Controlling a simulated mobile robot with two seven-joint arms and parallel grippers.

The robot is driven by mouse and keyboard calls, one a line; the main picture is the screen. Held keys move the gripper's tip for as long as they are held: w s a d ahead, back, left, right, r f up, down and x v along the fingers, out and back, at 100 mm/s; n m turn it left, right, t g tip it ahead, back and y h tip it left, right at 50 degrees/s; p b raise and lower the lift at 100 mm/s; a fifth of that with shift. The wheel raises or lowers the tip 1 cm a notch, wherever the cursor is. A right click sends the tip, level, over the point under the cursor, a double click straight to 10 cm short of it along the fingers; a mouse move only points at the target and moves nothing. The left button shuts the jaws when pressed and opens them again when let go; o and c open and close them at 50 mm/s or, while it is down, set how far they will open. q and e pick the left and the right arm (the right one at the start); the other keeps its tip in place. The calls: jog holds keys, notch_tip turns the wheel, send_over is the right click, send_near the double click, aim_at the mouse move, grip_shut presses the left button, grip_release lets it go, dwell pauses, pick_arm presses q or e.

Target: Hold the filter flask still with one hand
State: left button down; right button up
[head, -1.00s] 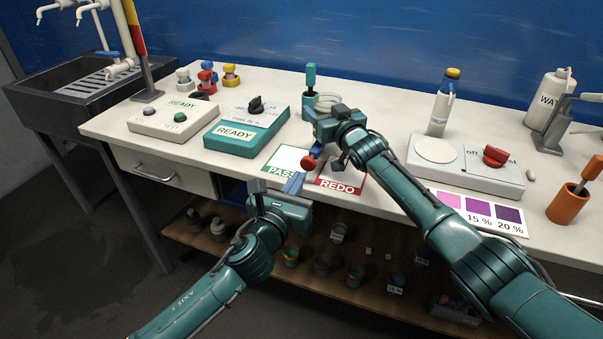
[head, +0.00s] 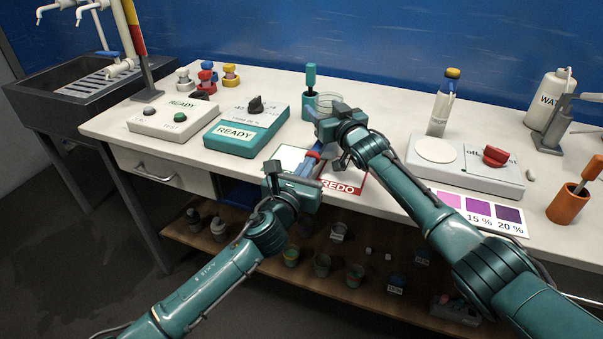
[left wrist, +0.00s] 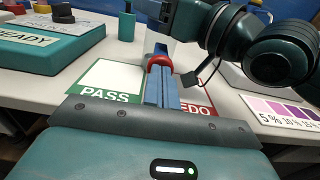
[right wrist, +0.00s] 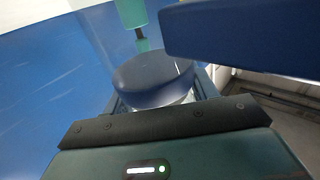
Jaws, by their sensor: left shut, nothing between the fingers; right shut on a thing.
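My left gripper (head: 306,168) is shut and empty. Its blue fingers (left wrist: 161,92) reach to a red rounded piece (left wrist: 160,62), which also shows in the head view (head: 313,155) just below the right gripper. Whether they touch is unclear.
PASS (left wrist: 103,82) and REDO (head: 345,183) cards lie under the grippers. A teal READY box (head: 237,135) is left; a balance-like device (head: 465,170) with a red knob is right. A teal holder (head: 310,106) stands behind. A lower shelf (head: 260,245) holds small pots.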

pick_arm(q)
jog(key=shift+a+r, duration=0.1)
jog(key=shift+a, duration=0.05)
pick_arm(e)
jog(key=shift+s+a, duration=0.15)
jog(key=shift+a, duration=0.2)
jog(key=shift+f, duration=0.1)
pick_arm(q)
jog(key=v, duration=1.4)
pick_arm(e)
jog(key=shift+d, duration=0.2)
pick_arm(q)
jog(key=shift+v, duration=1.2)
jog(key=x, duration=1.4)
